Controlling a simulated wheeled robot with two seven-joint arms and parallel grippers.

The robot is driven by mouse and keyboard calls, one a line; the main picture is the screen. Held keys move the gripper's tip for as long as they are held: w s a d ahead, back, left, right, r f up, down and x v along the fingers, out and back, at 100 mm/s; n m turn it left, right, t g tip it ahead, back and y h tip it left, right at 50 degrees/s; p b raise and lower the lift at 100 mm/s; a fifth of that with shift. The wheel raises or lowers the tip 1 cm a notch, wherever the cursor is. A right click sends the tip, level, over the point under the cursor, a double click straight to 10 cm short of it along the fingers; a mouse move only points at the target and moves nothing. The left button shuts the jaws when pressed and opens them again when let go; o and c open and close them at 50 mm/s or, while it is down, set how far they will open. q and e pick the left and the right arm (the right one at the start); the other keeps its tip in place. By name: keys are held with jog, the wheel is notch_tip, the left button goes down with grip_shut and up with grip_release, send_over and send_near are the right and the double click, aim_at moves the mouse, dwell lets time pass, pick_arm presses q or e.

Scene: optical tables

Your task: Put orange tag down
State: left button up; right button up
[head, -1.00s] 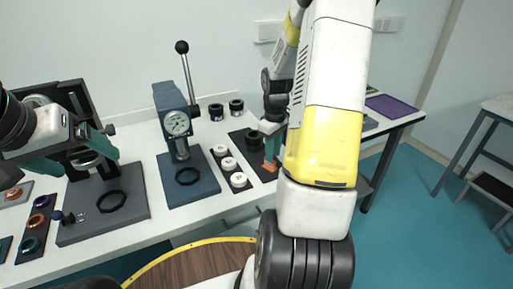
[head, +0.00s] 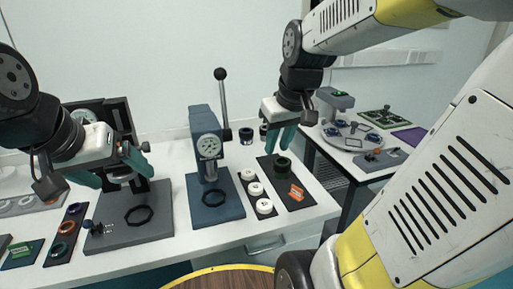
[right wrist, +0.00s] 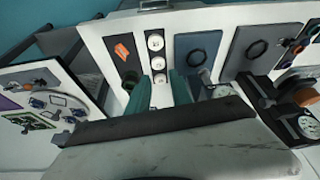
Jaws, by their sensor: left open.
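The orange tag (head: 296,193) lies on a dark mat (head: 305,203) at the right of the long white table. It also shows on the mat in the right wrist view (right wrist: 122,51). My right gripper (head: 279,139) is above and behind the tag, apart from it. Its two teal fingers are spread and nothing is between them, as the right wrist view (right wrist: 161,92) also shows. My left gripper (head: 112,170) is open at the left, in front of a dark stand, over a grey base plate (head: 128,232).
A dark green ring part (head: 282,167) stands behind the tag on the same mat. White rings (head: 255,188) sit on a strip to its left. A blue press (head: 208,160) with a dial and upright lever stands mid-table. A second table (head: 345,160) at the right holds several parts.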

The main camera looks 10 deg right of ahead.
jog(key=s+a+r+m+t+y, duration=0.1)
jog(key=s+a+r+t, duration=0.1)
jog(key=s+a, duration=0.3)
jog(key=shift+s+m, duration=0.3)
jog(key=shift+s, duration=0.8)
jog(key=shift+r, duration=0.1)
